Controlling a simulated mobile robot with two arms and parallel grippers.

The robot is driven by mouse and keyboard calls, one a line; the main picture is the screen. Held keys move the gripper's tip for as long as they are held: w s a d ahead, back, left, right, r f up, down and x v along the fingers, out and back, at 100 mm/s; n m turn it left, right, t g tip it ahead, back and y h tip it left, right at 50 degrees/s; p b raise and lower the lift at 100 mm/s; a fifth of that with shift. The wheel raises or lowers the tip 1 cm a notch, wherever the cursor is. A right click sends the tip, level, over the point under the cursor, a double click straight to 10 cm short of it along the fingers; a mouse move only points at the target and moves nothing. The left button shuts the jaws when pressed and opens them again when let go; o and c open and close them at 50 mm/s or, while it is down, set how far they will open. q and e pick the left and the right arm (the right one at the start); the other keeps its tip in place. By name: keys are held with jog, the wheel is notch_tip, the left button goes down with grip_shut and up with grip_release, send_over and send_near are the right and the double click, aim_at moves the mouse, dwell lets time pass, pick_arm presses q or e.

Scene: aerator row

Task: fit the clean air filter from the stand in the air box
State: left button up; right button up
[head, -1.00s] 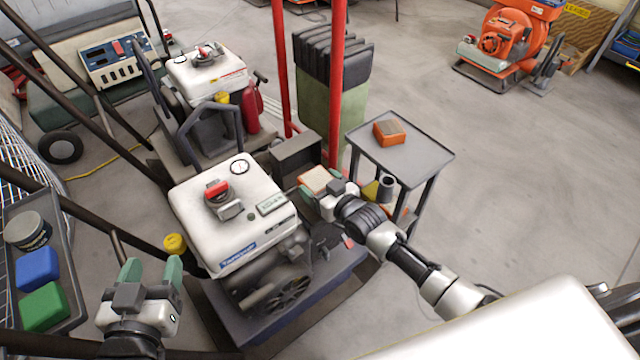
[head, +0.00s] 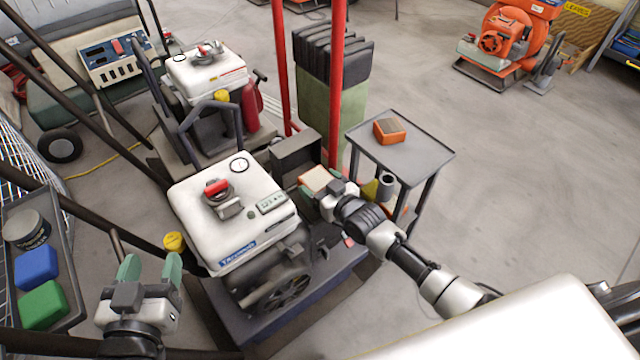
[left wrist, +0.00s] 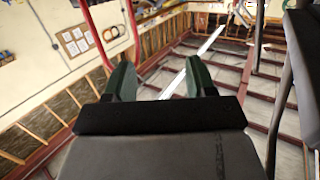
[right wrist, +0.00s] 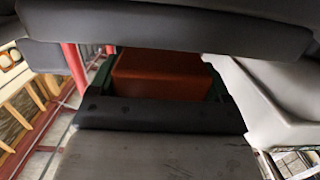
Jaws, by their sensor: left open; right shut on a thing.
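My right gripper (head: 318,187) is shut on an orange-sided air filter with a pale top (head: 315,178). It holds it at the right side of the near white-topped machine, next to a dark grey box (head: 296,153), apparently the air box. Whether the filter touches the box cannot be told. In the right wrist view the filter's orange face (right wrist: 160,75) shows between the fingers, under a dark grey edge. A second orange filter with a brownish top (head: 389,131) lies on the grey stand (head: 420,152). My left gripper (head: 150,270) is open and empty at the lower left.
The near machine (head: 230,205) has a red-handled cap on top. A second machine (head: 205,75) stands behind it. Red posts (head: 335,90) rise close behind the dark box. A tray (head: 62,220) with blue and green blocks is at left. Floor right of the stand is clear.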

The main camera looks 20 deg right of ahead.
jog(key=shift+f, duration=0.2)
pick_arm(q)
jog(key=shift+w+d+r+t+h+b, duration=0.2)
jog(key=shift+r+t, duration=0.3)
jog(key=shift+r, duration=0.2)
jog(key=shift+w+d+r+t+h+b, duration=0.1)
jog(key=shift+r+t+h+b, duration=0.1)
jog(key=shift+r+t, duration=0.4)
pick_arm(e)
jog(key=shift+f, duration=0.35)
pick_arm(q)
jog(key=shift+f, duration=0.15)
jog(key=shift+s+a+f+g+y, duration=0.1)
jog(key=shift+s+f+g+y, duration=0.05)
jog(key=shift+f+g+y, duration=0.2)
pick_arm(e)
jog(key=shift+d, duration=0.1)
jog(key=o, duration=0.8)
pick_arm(q)
jog(key=shift+r, duration=0.15)
